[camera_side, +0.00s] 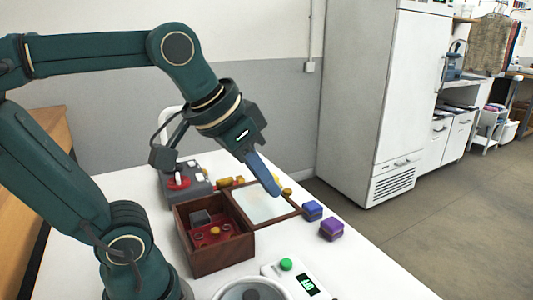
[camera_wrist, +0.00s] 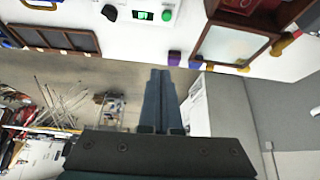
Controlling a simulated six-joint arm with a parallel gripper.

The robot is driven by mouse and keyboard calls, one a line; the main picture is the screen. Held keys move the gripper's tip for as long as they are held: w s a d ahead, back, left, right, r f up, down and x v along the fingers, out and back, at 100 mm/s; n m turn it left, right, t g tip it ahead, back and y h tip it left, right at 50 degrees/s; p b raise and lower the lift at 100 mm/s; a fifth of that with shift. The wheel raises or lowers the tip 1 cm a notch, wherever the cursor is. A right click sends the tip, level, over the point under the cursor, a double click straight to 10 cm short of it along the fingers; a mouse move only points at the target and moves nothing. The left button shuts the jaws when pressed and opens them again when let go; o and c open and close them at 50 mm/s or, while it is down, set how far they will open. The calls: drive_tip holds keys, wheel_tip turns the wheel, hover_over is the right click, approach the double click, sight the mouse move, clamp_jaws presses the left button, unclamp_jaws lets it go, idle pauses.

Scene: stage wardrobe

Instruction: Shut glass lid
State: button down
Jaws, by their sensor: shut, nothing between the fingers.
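A dark-red wooden box (camera_side: 218,258) stands on the white table with its top open. Its red-lined inside holds a grey block (camera_side: 200,217) and small pieces. The glass lid (camera_side: 255,206), pale glass in a brown wooden frame, is swung open beyond the box's far right side. I cannot tell whether it touches the table. In the wrist view the lid (camera_wrist: 222,42) and part of the box (camera_wrist: 242,20) show at the upper right. My gripper (camera_side: 277,191) is shut and empty, fingers pointing down near the lid's outer edge; fingertips also show in the wrist view (camera_wrist: 160,73).
A blue block (camera_side: 312,210) and a purple block (camera_side: 331,229) sit right of the lid. A white device with a green button (camera_side: 286,265) is in front. A grey device with a red knob (camera_side: 179,182) and yellow-orange pieces (camera_side: 225,182) lie behind the box.

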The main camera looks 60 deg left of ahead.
drive_tip(key=w+a+r+n+g+y, duration=0.15)
drive_tip(key=w+a+n, duration=0.25)
drive_tip(key=w+a, duration=1)
wheel_tip(320, 180, down, 13)
drive_tip(key=w+a+g, duration=0.1)
drive_tip(key=shift+a+n, duration=0.4)
drive_tip(key=shift+w+f, duration=0.1)
